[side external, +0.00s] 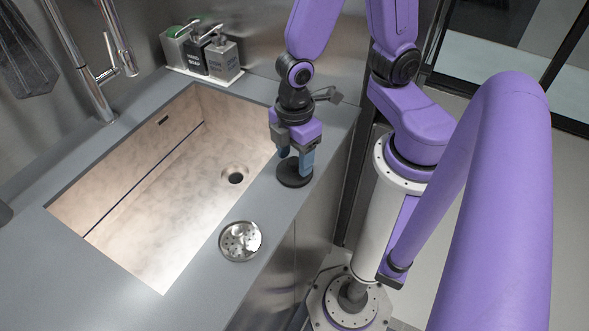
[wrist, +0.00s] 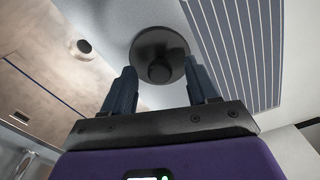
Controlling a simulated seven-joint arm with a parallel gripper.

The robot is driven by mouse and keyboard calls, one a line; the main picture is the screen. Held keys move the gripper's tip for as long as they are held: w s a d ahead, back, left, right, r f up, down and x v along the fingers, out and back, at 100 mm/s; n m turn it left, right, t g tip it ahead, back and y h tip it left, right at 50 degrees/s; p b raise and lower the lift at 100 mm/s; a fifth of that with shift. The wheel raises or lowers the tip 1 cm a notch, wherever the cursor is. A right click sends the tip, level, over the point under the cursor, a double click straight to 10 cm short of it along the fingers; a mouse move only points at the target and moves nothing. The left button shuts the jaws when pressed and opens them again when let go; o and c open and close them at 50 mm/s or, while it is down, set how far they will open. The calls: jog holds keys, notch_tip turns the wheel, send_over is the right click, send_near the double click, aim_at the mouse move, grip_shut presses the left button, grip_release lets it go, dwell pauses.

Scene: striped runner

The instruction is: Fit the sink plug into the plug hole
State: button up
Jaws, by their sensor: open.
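The sink plug (side external: 293,174) is a dark round disc lying on the grey counter at the sink's right edge. In the wrist view the plug (wrist: 146,48) shows a round knob at its middle. My gripper (side external: 295,160) is directly over the plug, pointing down. In the wrist view its two fingers (wrist: 163,88) are apart, with the knob seen between and beyond them. I cannot tell how close the fingertips are to the knob. The plug hole (side external: 235,177) is in the sink floor, left of the plug, and shows dark and uncovered; it also shows in the wrist view (wrist: 83,47).
A metal strainer (side external: 240,241) lies on the counter in front. A faucet (side external: 88,70) and soap dispensers (side external: 222,60) stand behind. A striped panel (wrist: 238,50) shows beside the plug in the wrist view.

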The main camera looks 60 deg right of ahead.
grip_shut()
jog(key=shift+r, duration=0.15)
